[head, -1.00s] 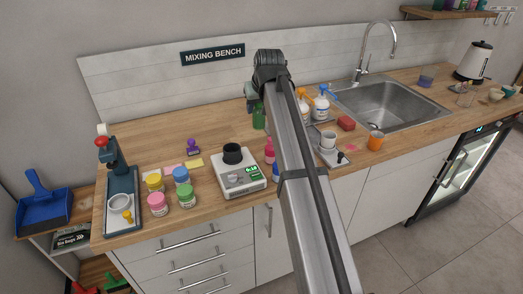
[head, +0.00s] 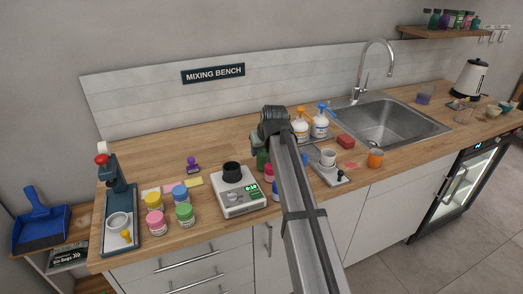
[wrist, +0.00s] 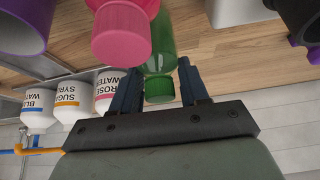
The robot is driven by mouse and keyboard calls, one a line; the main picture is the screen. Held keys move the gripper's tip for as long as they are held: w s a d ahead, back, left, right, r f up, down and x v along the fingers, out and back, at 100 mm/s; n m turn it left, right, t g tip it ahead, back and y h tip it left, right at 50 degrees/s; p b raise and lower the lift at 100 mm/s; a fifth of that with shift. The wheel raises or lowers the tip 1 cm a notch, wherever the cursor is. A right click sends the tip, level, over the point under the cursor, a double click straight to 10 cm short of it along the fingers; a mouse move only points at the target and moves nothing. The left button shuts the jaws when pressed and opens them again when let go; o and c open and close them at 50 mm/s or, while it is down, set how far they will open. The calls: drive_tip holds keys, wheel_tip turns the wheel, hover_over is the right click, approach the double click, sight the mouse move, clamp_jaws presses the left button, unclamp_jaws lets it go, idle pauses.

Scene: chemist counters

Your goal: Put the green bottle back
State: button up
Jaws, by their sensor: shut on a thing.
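The green bottle (wrist: 160,50) is translucent with a darker green cap, and sits between the two fingers of my gripper (wrist: 158,88) in the wrist view. My gripper is shut on it. In the head view the green bottle (head: 262,160) shows only in part, beneath my gripper (head: 264,148) and beside my arm. It is above or on the bench behind a pink bottle (head: 268,172); I cannot tell whether its base touches the wood.
The pink bottle (wrist: 122,30) is close to my gripper's left finger in the wrist view. A wall shelf (head: 450,32) at upper right holds several bottles.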

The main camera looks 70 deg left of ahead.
drive_tip(key=shift+f, duration=0.3)
drive_tip(key=o, duration=1.2)
drive_tip(key=shift+c, duration=0.2)
drive_tip(key=v, duration=1.2)
drive_tip(key=shift+r, duration=0.2)
drive_tip(key=shift+w, duration=0.1)
